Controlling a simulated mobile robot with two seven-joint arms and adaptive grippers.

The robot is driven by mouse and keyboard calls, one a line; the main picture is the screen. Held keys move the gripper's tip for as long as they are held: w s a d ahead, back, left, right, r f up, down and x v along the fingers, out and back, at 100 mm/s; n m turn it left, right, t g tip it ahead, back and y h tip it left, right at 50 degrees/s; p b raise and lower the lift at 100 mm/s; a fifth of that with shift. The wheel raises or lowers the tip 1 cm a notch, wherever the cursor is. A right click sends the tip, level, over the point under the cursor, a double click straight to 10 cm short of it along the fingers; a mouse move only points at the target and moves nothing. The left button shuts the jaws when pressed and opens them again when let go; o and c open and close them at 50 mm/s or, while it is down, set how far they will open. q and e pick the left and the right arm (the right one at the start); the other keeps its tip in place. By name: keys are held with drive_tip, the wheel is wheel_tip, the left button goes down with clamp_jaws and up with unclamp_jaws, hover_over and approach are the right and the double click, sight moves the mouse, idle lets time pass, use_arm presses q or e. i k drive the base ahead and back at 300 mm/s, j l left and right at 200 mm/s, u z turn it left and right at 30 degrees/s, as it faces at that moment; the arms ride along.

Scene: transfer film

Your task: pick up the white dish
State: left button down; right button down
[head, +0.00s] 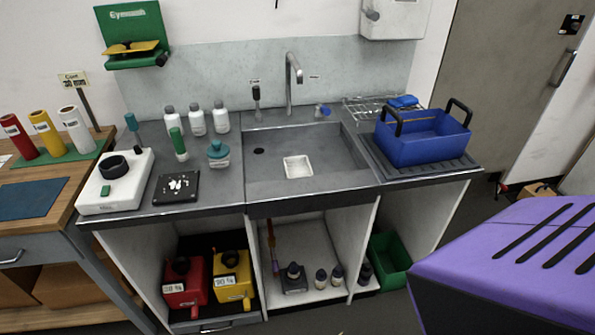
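The white dish (298,167) is a small square tray with raised edges. It lies in the grey sink basin (333,158), near the middle of its floor. The drain (259,151) is to its left. Neither of my grippers shows in the head view, so nothing is seen touching the dish.
A tall faucet (291,85) stands behind the basin. A blue crate (424,139) with black handles sits to the right. Several bottles, a teal squat bottle (218,154) and a black tray (176,187) stand left. A purple surface (515,270) fills the lower right.

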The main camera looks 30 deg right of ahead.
sight(296, 166)
drive_tip(key=l+z, duration=0.35)
drive_tip(key=l, duration=1.4)
